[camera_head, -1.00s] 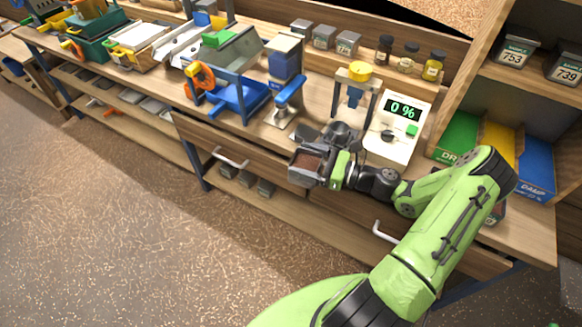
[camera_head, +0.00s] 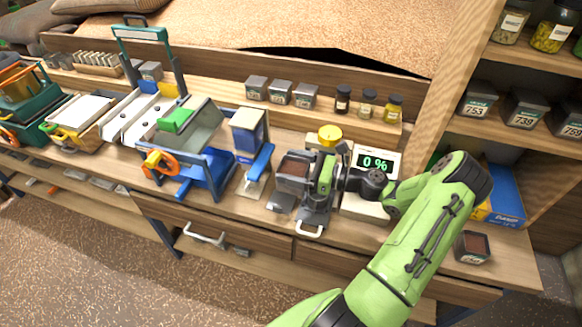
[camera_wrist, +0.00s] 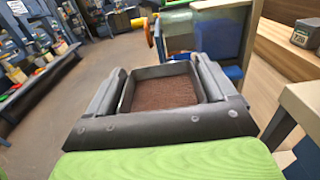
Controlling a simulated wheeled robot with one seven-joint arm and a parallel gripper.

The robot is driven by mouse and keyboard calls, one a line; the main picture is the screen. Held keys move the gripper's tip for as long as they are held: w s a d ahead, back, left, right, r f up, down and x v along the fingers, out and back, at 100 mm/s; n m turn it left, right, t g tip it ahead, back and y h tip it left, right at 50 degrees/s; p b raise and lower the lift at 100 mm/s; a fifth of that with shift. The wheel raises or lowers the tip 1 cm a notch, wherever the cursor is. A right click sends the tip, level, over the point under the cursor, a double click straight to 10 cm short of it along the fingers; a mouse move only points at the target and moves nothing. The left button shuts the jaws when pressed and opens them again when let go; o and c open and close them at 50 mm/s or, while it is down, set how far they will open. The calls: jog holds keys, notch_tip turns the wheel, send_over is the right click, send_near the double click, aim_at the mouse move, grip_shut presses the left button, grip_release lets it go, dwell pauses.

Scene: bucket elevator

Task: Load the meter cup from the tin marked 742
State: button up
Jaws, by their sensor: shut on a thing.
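My gripper (camera_head: 308,172) is shut on an open dark tin (camera_head: 291,171) filled with brown grains. In the wrist view the tin (camera_wrist: 164,91) sits between the two fingers, roughly level, with the grains inside. No number on it can be read from here. The white moisture meter (camera_head: 366,206) reads 0 % and stands just right of my gripper, partly behind my wrist. Its yellow knob (camera_head: 330,134) shows behind my gripper. The meter cup cannot be made out; my gripper and wrist cover that area.
A blue-framed hand mill (camera_head: 206,170) and a blue-topped device (camera_head: 250,145) stand left of the tin. Small tins (camera_head: 280,93) and jars (camera_head: 367,103) line the back ledge. Another tin of brown grains (camera_head: 473,247) sits at the right front. Tins 753 and 739 are on the right shelf.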

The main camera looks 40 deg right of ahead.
aim_at(309, 166)
jog(key=shift+s+r+m+t+y+b, duration=0.35)
jog(key=shift+s+m+t+b, duration=0.2)
jog(key=shift+b, duration=0.2)
jog(key=shift+w+d+f+m+b, duration=0.25)
jog(key=shift+d+f+b, duration=0.15)
jog(key=shift+f+b, duration=0.25)
jog(key=d+f+b, duration=0.1)
jog(key=f+t+b, duration=0.1)
jog(key=b, duration=0.1)
jog(key=shift+s+d+m+y, duration=0.2)
jog(key=shift+d+m+y, duration=0.05)
jog(key=shift+d+m, duration=0.1)
jog(key=shift+r, duration=0.15)
jog(key=shift+d+p, duration=0.3)
jog(key=shift+p, duration=0.1)
jog(key=shift+s+d+r+m+t+p, duration=0.1)
jog(key=shift+r+m+t+p, duration=0.15)
jog(key=shift+m+t, duration=0.35)
jog(key=shift+w+d+r+m+t+p, duration=0.15)
jog(key=shift+r+m+t+p, duration=0.25)
jog(key=shift+m, duration=0.3)
jog(key=shift+s+d+r+m+t+p, duration=0.1)
jog(key=shift+s+r+m+t, duration=0.05)
jog(key=shift+m+t, duration=0.45)
